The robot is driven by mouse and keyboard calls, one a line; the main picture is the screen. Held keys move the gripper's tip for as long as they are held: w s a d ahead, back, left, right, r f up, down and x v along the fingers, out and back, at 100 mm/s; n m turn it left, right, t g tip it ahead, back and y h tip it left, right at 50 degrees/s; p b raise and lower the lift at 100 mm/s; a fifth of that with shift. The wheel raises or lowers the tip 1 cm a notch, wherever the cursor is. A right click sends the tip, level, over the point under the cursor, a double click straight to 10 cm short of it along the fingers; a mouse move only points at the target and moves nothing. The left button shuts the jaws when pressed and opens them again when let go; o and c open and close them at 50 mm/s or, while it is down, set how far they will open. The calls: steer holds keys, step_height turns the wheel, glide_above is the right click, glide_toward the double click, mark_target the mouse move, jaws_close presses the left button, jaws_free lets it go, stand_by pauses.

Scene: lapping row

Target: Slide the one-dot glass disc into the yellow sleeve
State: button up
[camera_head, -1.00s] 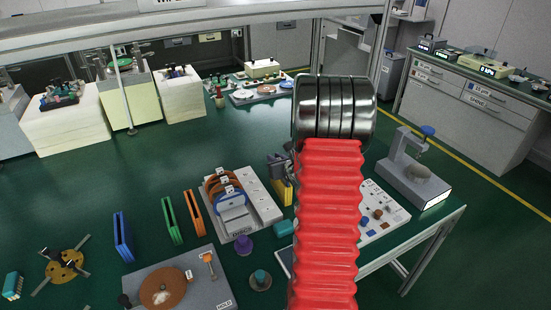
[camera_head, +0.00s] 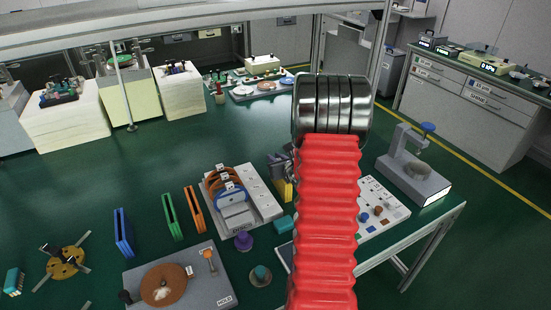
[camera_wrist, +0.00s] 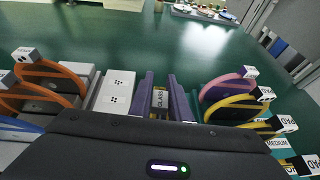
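My gripper (camera_wrist: 162,92) shows two purple fingers in the wrist view. Between them is a small dark block with a GLASS label (camera_wrist: 160,99); I cannot tell whether the fingers press on it. In the head view my gripper is a dark shape just above a yellow upright piece (camera_head: 283,190), which looks like the yellow sleeve, to the right of the grey rack (camera_head: 265,197). My red arm partly hides that area. The rack holds orange loops with white dotted tags (camera_head: 226,174) and a blue-grey one. I cannot pick out the one-dot glass disc for sure.
Blue (camera_head: 123,233), green (camera_head: 171,216) and orange (camera_head: 194,209) sleeves stand left of the rack. A grey plate with a brown disc (camera_head: 163,285) lies in front. Purple (camera_head: 243,240) and teal (camera_head: 260,275) knobs stand nearby. Pink (camera_wrist: 222,86) and yellow loops are close right of my gripper.

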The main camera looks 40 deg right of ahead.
steer(key=o, duration=0.5)
steer(key=v, duration=1.3)
steer(key=shift+s+a, duration=0.2)
steer(key=shift+s, duration=0.15)
stand_by(0.8)
